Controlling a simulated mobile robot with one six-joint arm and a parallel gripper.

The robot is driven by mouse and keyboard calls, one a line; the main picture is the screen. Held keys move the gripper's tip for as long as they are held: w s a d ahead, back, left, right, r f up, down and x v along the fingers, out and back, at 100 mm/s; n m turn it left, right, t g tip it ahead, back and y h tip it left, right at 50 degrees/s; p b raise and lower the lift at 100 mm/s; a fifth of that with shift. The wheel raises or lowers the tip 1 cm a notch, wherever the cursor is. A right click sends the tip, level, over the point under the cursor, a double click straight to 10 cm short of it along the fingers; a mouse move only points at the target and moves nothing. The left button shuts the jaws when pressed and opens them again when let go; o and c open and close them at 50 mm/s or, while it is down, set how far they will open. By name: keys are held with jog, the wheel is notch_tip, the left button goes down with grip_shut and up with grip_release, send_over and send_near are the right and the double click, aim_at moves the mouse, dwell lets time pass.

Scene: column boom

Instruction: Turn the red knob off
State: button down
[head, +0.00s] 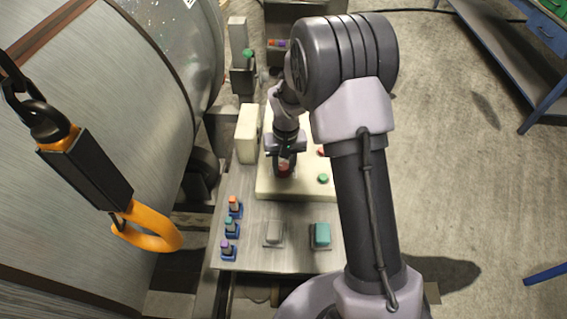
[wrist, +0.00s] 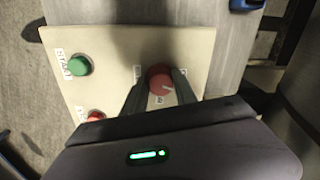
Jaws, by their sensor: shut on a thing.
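The red knob (wrist: 160,82) sits on a cream control panel (wrist: 112,50). It is round with a pale mark on its face. In the wrist view my gripper (wrist: 161,84) has one finger on each side of the knob and is shut on it. In the head view my gripper (head: 284,163) reaches down over the panel (head: 300,188), and the red knob (head: 283,171) shows just below the fingers. Small labels stand around the knob, too blurred to read.
A green button (wrist: 78,66) and a red button (wrist: 95,115) share the panel. Several small switches, such as an orange one (head: 235,203), and a teal block (head: 321,234) stand on the metal plate in front. An orange hook (head: 150,228) hangs at left.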

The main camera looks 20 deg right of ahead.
aim_at(285, 165)
jog(key=shift+n+p, duration=0.45)
jog(key=shift+n, duration=1.55)
jog(key=c, duration=1)
grip_release()
notch_tip(285, 165, up, 17)
jog(key=p, duration=0.4)
jog(key=shift+d+r+p, duration=0.2)
jog(key=shift+d+p, duration=0.1)
jog(key=shift+w, duration=0.15)
